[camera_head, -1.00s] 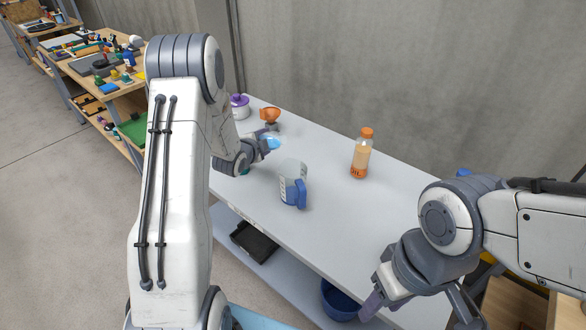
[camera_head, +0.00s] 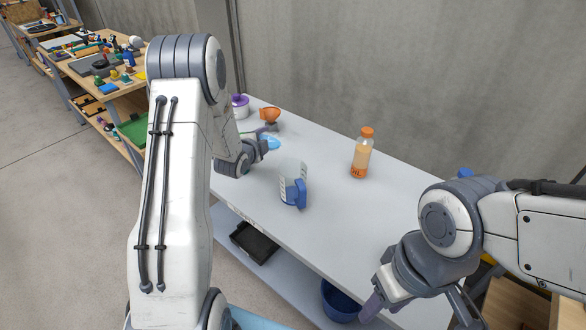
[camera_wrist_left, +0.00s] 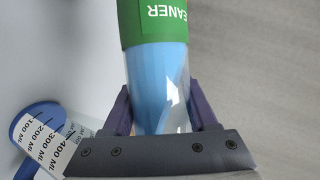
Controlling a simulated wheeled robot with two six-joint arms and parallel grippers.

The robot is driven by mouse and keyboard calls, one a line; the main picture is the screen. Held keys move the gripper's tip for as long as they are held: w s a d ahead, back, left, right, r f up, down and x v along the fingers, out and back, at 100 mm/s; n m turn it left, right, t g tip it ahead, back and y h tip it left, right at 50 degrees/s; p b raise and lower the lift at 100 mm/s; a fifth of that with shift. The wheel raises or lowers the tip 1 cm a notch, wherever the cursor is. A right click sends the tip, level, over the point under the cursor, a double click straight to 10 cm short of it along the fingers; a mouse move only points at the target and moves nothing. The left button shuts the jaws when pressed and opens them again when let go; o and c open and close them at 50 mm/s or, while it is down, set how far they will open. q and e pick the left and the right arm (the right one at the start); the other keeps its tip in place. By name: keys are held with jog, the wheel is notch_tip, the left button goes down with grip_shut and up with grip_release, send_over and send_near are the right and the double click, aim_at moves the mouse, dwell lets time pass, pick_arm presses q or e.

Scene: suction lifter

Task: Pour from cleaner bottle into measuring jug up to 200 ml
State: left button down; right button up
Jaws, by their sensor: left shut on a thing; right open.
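The cleaner bottle (camera_wrist_left: 158,75) has a green label and blue liquid. My left gripper (camera_wrist_left: 162,115) is shut on it; in the head view its blue part (camera_head: 270,142) shows at that gripper, off the table, mostly hidden by my arm. The clear measuring jug (camera_head: 291,187), with blue handle and base, stands upright on the table, right of and nearer than the left gripper. Its scale marks to 400 ml show in the left wrist view (camera_wrist_left: 45,140); no liquid level can be made out. My right gripper (camera_head: 420,308) is open and empty at the table's front right.
On the grey table (camera_head: 330,230) stand an orange-capped bottle (camera_head: 361,157), an orange funnel-like piece (camera_head: 270,114) and a white pot with purple lid (camera_head: 240,104). A blue bowl (camera_head: 340,300) and black tray (camera_head: 254,242) are on the lower shelf. Table around the jug is clear.

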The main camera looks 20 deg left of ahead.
dwell(0.4)
pick_arm(q)
jog(key=shift+d+f+m+y+b, duration=0.35)
jog(key=shift+f+m+b, duration=0.3)
jog(key=shift+b, duration=1.65)
jog(key=shift+s+f+t+b, duration=0.1)
jog(key=shift+t+b, duration=0.2)
jog(key=shift+b, duration=0.15)
jog(key=shift+r+m+t+y+b, duration=0.4)
jog(key=shift+r+m+b, duration=0.35)
jog(key=shift+b, duration=0.5)
dwell(0.3)
jog(key=shift+y+b, duration=0.25)
jog(key=shift+b, duration=0.4)
dwell(0.7)
